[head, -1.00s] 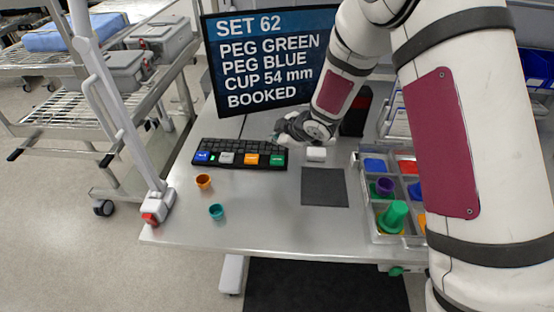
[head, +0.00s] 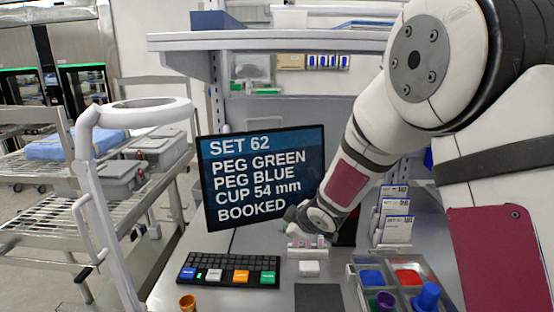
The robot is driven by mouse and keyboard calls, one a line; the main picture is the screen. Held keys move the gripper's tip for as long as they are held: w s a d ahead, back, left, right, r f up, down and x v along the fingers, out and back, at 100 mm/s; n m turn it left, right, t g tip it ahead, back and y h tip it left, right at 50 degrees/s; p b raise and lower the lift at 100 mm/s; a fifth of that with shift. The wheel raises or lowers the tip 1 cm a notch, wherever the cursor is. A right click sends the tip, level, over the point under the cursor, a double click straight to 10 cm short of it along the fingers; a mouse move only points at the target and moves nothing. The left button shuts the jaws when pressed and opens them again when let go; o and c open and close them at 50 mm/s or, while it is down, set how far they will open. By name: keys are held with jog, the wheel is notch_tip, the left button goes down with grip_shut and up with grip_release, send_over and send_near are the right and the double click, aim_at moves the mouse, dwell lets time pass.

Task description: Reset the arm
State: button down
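My arm comes in from the right and reaches down to the far part of the metal table. The screen (head: 262,178) reads SET 62, PEG GREEN, PEG BLUE, CUP 54 mm, BOOKED.
A keyboard (head: 228,268) with coloured keys lies at left, an orange cup (head: 187,302) in front. A white block (head: 309,269) and dark mat (head: 318,297) are central. A ringed stand (head: 92,190) rises at left.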

jog(key=s+d+r+m+h, duration=0.4)
jog(key=s+d+r+m, duration=0.4)
jog(key=s+d+r, duration=0.7)
jog(key=s+r+m+g, duration=0.2)
jog(key=s+m, duration=0.4)
jog(key=s, duration=1.4)
jog(key=shift+s+d+r+g+b, duration=0.15)
jog(key=shift+d+r+g+b, duration=0.2)
jog(key=shift+d+r, duration=0.1)
